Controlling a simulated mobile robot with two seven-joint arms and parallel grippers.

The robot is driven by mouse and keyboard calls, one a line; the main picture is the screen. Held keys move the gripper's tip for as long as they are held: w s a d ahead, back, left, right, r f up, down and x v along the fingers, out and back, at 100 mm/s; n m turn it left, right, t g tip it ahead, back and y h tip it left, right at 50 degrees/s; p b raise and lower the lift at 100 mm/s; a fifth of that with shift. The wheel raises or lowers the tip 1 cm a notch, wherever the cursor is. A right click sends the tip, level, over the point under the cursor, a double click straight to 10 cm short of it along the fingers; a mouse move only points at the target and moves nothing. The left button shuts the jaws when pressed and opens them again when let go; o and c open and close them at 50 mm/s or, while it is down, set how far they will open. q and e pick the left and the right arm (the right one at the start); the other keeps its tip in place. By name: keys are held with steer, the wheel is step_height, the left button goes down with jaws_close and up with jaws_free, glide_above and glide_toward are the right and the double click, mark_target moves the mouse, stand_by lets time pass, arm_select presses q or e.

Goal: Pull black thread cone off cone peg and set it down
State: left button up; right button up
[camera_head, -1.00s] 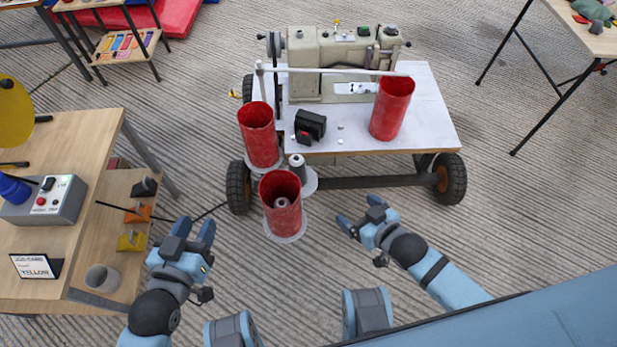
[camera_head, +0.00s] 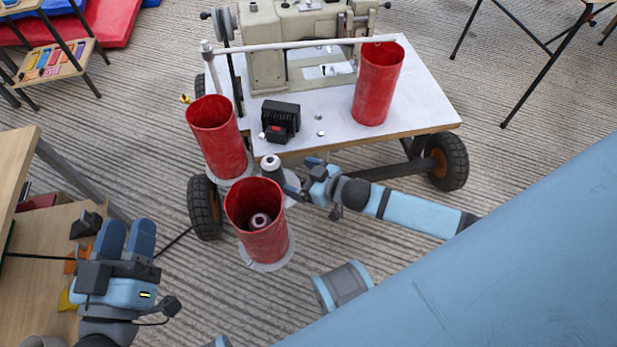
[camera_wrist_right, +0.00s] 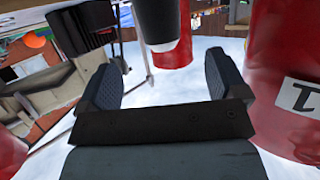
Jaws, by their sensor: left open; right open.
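The black thread cone (camera_head: 273,174), with a pale top, stands upright between two red cylinders at the near left corner of the sewing cart. It shows at the top of the right wrist view (camera_wrist_right: 162,18), beyond the fingertips. The peg itself is hidden. My right gripper (camera_head: 301,176) is open and empty, reaching from the right, with its fingertips close beside the cone. I cannot tell whether they touch it. My left gripper (camera_head: 127,236) is open and empty at the lower left, away from the cone.
The near red cylinder (camera_head: 262,232) holds a pale cone. Another red cylinder (camera_head: 218,138) stands left of the cart top (camera_head: 335,117), and a third (camera_head: 379,85) stands on its right. A sewing machine (camera_head: 295,40) is at the back. A wooden table (camera_head: 15,180) lies left. Floor between is clear.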

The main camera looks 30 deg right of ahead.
mark_target(279, 170)
steer(key=b+x, duration=0.3)
steer(key=x, duration=0.6)
steer(key=shift+w+f, duration=0.2)
arm_select(q)
step_height(279, 170, down, 6)
steer(key=g, duration=0.2)
steer(key=shift+d+m+g+b, duration=0.2)
steer(key=shift+m+g+b, duration=0.1)
steer(key=shift+m, duration=0.1)
arm_select(e)
steer(key=shift+w+a+f, duration=0.1)
steer(key=shift+w+a, duration=0.25)
steer(key=shift+w, duration=0.2)
arm_select(q)
steer(key=shift+f, duration=0.1)
arm_select(e)
steer(key=shift+c, duration=0.5)
steer(key=c, duration=1.1)
steer(key=shift+o, duration=0.2)
